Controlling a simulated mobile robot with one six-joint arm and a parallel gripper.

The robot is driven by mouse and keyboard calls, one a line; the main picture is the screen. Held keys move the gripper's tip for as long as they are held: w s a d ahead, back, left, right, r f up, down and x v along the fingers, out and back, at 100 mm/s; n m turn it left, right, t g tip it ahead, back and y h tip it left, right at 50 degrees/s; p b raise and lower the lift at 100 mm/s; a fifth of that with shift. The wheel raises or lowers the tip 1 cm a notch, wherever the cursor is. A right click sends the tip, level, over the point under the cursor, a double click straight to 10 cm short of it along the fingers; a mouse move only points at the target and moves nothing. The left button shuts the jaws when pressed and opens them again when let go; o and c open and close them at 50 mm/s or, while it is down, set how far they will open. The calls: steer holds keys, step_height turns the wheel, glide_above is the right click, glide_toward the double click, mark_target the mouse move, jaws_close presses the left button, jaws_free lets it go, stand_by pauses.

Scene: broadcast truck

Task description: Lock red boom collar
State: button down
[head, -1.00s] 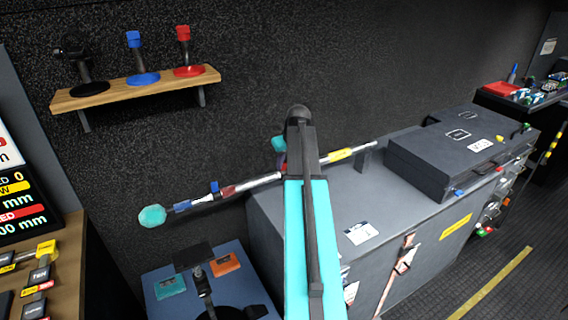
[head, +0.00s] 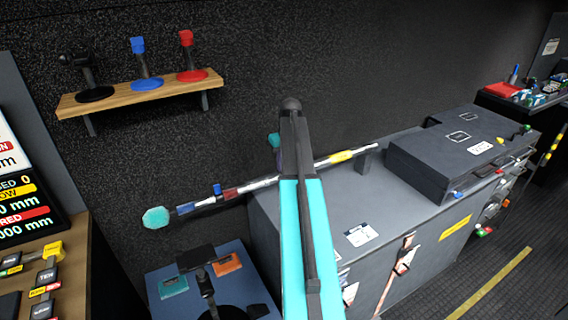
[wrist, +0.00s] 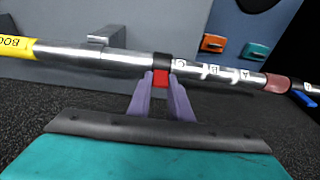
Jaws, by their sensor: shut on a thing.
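The boom is a long silver pole that slants across the head view, with a teal end (head: 156,217), a blue section and a dark red section (head: 231,193). Its yellow band (head: 341,156) lies right of my arm. In the wrist view the pole (wrist: 125,62) crosses from left to right. A dark collar (wrist: 162,59) sits around it, with a red piece (wrist: 161,79) on its near side. My gripper (wrist: 161,84) is shut on this red piece. My arm hides the collar and the gripper in the head view.
A wooden shelf (head: 120,97) with black, blue and red stands is on the wall. A blue tab (head: 217,188) sticks up from the boom.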

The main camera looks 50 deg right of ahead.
steer(key=c, duration=1.6)
jaws_free()
steer(key=shift+s+a+r+b, duration=0.15)
steer(key=shift+s+r+b, duration=0.3)
steer(key=shift+r, duration=1.8)
steer(key=shift+s+a+r+b, duration=0.1)
steer(key=shift+s+r+b, duration=0.35)
steer(key=shift+r, duration=1.85)
steer(key=shift+s+a+r+b, duration=0.15)
steer(key=shift+s+r+b, duration=0.3)
steer(key=shift+r, duration=1.8)
steer(key=shift+w+f, duration=0.1)
